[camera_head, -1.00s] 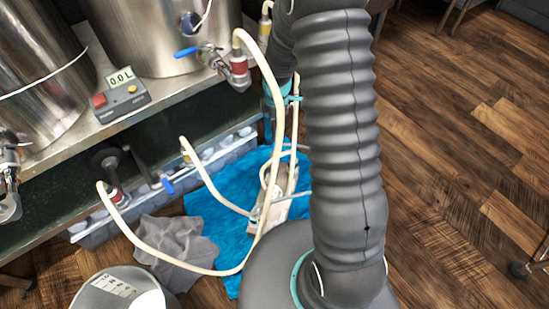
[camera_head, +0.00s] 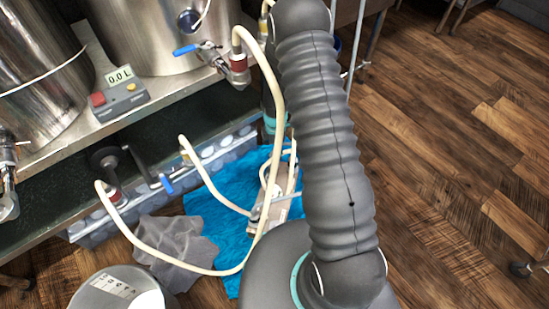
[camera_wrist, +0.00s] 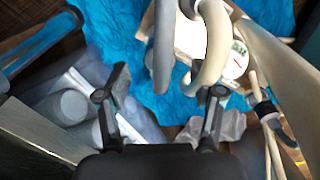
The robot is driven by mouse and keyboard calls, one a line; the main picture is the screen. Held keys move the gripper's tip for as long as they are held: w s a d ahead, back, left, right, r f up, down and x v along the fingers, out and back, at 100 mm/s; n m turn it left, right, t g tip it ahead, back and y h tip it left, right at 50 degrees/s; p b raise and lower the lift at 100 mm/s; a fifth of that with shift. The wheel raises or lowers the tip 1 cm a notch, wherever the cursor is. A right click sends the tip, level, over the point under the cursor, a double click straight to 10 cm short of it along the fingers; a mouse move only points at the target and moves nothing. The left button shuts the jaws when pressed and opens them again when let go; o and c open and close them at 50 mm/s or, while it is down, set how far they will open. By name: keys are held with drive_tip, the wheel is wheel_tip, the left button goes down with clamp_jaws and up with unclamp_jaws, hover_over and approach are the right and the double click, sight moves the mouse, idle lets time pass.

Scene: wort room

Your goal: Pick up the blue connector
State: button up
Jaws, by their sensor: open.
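My gripper (camera_wrist: 160,94) is open in the wrist view, its two dark fingers wide apart with nothing between their tips. Beyond the fingers, a cream hose (camera_wrist: 214,45) and a grey hose (camera_wrist: 164,45) come down over a pale round device on a blue cloth (camera_wrist: 130,35). A hose fitting with a dark bluish ring (camera_wrist: 264,108) lies to the right of the right finger, apart from it. I cannot tell whether this is the blue connector. In the head view my gripper is hidden behind my arm, and no blue connector shows clearly.
Steel kettles (camera_head: 150,40) with a blue-handled valve stand on a metal shelf. Below is a crate of bottles (camera_head: 215,155). A cream hose (camera_head: 190,262) loops over a grey rag (camera_head: 175,240) beside a bucket (camera_head: 115,290).

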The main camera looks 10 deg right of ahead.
drive_tip(key=shift+a+f, duration=0.2)
drive_tip(key=shift+f, duration=2.45)
clamp_jaws()
